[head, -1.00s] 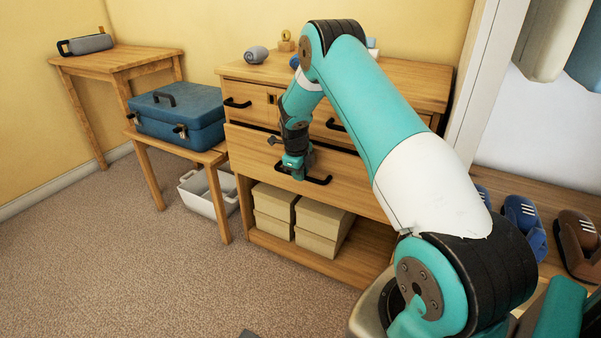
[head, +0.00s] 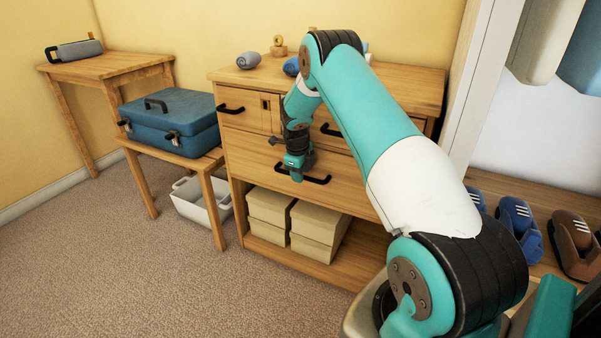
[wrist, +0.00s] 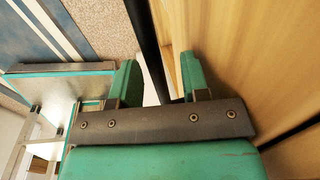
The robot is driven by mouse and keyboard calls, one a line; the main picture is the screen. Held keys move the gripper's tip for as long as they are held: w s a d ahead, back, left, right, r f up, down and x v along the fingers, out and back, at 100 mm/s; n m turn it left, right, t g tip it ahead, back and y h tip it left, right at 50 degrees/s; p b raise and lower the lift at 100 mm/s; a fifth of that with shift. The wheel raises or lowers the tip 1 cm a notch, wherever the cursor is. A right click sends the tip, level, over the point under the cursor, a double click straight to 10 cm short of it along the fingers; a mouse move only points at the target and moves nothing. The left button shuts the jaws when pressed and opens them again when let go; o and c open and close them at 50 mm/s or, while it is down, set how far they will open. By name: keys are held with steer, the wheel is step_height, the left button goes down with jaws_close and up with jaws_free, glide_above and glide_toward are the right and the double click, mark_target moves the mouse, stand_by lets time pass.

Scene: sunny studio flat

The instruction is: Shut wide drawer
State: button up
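The wide drawer (head: 250,160) is the full-width one below the small top drawers of the wooden dresser. Its front looks flush, or nearly flush, with the dresser. My gripper (head: 296,175) is at the left part of its black bar handle (head: 318,180). In the wrist view, the handle (wrist: 148,45) runs between the two green fingertips of my gripper (wrist: 160,82), with visible space beside the bar. One finger is on the drawer-front side (wrist: 245,60), the other outside. The fingers look open around the handle, not clamped.
Shoes (head: 520,225) stand on a bench at right. Carpet (head: 130,270) in front is clear.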

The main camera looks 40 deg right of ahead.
steer(key=shift+d, duration=0.15)
steer(key=s+a+r+p, duration=0.1)
steer(key=a+r+p, duration=0.1)
steer(key=r, duration=1.5)
steer(key=shift+a+p, duration=0.4)
steer(key=shift+a, duration=0.35)
steer(key=shift+s, duration=0.1)
